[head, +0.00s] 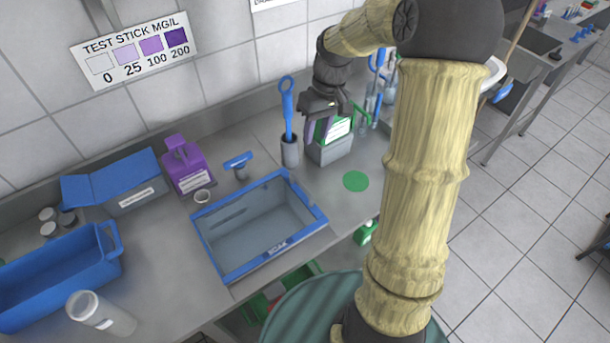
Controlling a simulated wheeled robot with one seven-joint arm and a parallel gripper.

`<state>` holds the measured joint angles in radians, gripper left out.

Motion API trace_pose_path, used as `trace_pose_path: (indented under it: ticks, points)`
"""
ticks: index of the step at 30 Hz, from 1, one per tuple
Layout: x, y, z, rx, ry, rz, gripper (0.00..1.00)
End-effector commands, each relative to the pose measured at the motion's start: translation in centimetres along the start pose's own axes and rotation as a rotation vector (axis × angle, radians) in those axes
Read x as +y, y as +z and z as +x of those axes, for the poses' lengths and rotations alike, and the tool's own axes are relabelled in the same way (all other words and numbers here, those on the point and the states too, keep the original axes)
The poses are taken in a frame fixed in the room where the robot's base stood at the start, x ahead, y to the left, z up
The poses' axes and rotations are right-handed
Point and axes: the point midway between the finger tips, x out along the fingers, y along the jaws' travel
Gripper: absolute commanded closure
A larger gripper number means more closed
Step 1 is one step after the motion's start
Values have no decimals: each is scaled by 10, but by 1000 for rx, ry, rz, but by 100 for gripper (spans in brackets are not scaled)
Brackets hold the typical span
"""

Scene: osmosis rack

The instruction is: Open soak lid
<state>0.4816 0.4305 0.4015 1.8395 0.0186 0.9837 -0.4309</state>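A grey tub with a blue rim (208,254) and a label that seems to read SOAK sits at the front of the steel counter, in the middle of the view. Its grey inside shows, and I cannot make out a separate lid on it. My gripper (317,138) is behind and to the right of the tub, pointing down at a grey box with a green top (331,151). Its two fingers look apart, with nothing seen between them. The fingertips overlap the box in the picture, and I cannot tell whether they touch it.
A grey cup with a blue tool (290,150) stands just left of my gripper. A green disc (355,181) lies on clear counter.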

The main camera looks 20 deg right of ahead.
Motion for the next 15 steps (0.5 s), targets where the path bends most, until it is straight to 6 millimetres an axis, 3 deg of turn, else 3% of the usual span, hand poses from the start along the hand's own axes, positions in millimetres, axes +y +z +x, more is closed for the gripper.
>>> trace_pose_path:
  ticks: [10, 15]
  points:
    - [0, 0, 2, -1, -1, -2, 66]
    - [0, 0, 14, -3, -2, -2, 66]
